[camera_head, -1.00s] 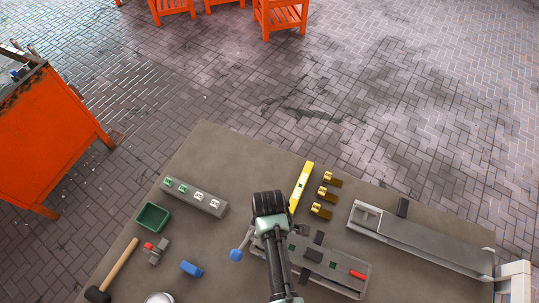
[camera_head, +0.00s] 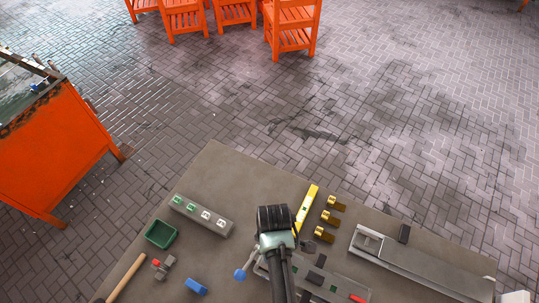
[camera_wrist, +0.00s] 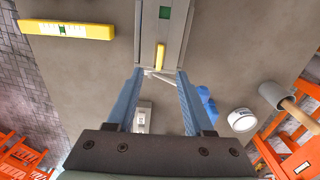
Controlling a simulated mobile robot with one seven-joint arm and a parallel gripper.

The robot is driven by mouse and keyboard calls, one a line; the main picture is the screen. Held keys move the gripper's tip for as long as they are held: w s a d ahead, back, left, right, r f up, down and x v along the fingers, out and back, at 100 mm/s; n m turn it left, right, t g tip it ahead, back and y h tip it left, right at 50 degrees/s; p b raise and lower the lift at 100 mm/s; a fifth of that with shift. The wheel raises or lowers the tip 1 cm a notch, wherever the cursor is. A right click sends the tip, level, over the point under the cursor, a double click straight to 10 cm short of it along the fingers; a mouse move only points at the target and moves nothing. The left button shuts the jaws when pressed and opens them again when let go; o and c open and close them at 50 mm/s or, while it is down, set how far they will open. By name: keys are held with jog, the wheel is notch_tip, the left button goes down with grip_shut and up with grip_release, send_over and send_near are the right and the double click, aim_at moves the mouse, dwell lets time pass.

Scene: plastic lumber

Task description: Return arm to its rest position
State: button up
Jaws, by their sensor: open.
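My arm reaches up from the bottom of the head view over the table (camera_head: 225,165), with my gripper partly hidden by my wrist. In the wrist view my gripper (camera_wrist: 158,76) is open, its two blue-grey fingers apart with nothing held between them. Below the fingers the wrist view shows the tabletop and the end of a grey fixture (camera_wrist: 190,12) with a green square and a small yellow piece. The same grey fixture (camera_head: 335,279) lies under and right of my arm in the head view.
A yellow level (camera_head: 308,205), several brass pieces (camera_head: 327,217), a long grey rail (camera_head: 425,265), a green bin (camera_head: 161,234), a grey block with switches (camera_head: 202,214) and a blue object (camera_head: 196,286) lie around my arm. An orange cabinet (camera_head: 55,150) stands left.

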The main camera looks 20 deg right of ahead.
jog(key=w+d+r+m+t+h+b, duration=0.1)
jog(key=w+r+t+b, duration=0.3)
jog(key=w, duration=0.6)
jog(key=w+a+r+m+t+b, duration=0.1)
jog(key=w+r+t+b, duration=0.2)
jog(key=r, duration=0.4)
jog(key=w+a+r+m+t+h, duration=0.1)
jog(key=w+r+t, duration=0.2)
jog(key=w+r, duration=0.4)
jog(key=w+a+r+m+t+b, duration=0.1)
jog(key=w+r+t+b, duration=0.15)
jog(key=r, duration=0.55)
jog(key=s+a+r+m+t+b, duration=0.15)
jog(key=r+t, duration=0.25)
jog(key=r, duration=0.5)
jog(key=a+r+t+b, duration=0.3)
jog(key=r, duration=0.6)
jog(key=s+a+r+m+t+y+b, duration=0.1)
jog(key=s+a+r+t, duration=0.1)
jog(key=s+r+t, duration=0.2)
jog(key=s+a+r+m+t+y+b, duration=0.1)
jog(key=s+r+t, duration=0.3)
jog(key=s+r, duration=0.7)
jog(key=shift+s+a+r+b, duration=0.2)
jog(key=shift+a+r+b, duration=0.45)
jog(key=shift+a+b, duration=0.15)
jog(key=shift+m, duration=0.25)
